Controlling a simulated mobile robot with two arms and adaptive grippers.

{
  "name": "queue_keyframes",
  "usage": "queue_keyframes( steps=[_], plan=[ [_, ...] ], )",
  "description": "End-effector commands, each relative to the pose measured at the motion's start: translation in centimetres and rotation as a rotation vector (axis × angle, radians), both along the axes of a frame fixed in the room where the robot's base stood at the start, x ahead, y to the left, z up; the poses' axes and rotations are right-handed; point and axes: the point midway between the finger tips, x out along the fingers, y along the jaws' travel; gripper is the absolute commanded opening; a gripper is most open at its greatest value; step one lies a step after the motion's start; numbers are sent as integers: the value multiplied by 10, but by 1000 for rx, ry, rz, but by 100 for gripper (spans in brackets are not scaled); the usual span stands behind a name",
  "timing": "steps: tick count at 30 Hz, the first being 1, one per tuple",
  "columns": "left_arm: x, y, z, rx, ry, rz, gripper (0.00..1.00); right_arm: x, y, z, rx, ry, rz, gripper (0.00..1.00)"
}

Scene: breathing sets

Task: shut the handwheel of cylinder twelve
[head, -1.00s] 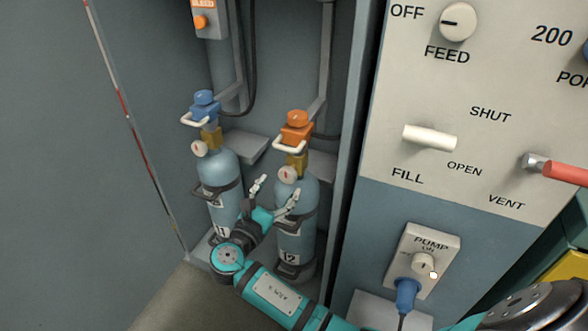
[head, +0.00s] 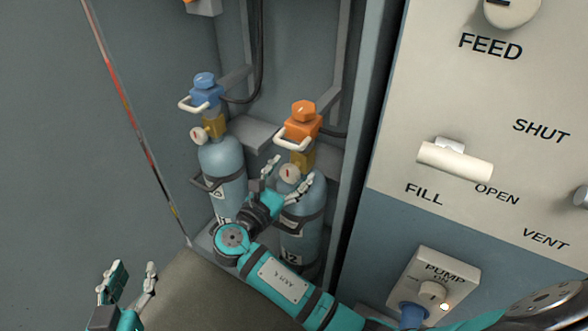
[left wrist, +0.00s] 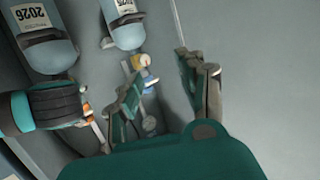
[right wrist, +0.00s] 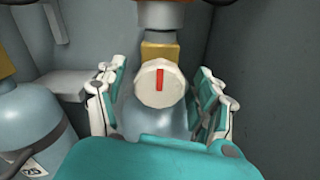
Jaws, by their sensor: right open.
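Cylinder twelve (head: 299,240) is the pale blue one on the right in the head view, with an orange fitting (head: 303,124) on top. Its white faceted handwheel (head: 289,173) faces forward on the valve; in the right wrist view the handwheel (right wrist: 160,84) shows an upright red mark. My right gripper (head: 287,178) is open, with its fingers (right wrist: 158,98) on either side of the handwheel; gaps show and I see no contact. My left gripper (head: 131,272) is open and empty, low at the left; its fingers also show apart in the left wrist view (left wrist: 170,82).
Cylinder eleven (head: 223,172), with a blue fitting (head: 205,90), stands left of cylinder twelve. A panel (head: 400,165) with a white FILL lever (head: 455,162) and a PUMP switch box (head: 440,283) is at the right. A red-striped pole (head: 133,115) stands left of the bay.

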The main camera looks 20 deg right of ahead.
Motion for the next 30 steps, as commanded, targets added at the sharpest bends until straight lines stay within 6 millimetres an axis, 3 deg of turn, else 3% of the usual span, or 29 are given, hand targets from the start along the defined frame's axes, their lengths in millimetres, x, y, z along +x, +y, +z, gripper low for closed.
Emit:
queue_keyframes(
  steps=[8,21,27,30],
  plan=[
    [0,0,1,-1,-5,0,40,0,0,0,0,0,0,69],
    [0,0,1,-1,-5,0,40,0,0,0,0,0,0,13],
    [0,0,0,2,9,1,40,0,0,1,9,-11,0,13],
    [-5,3,-11,16,70,4,40,0,0,1,28,-35,0,13]
  ],
)
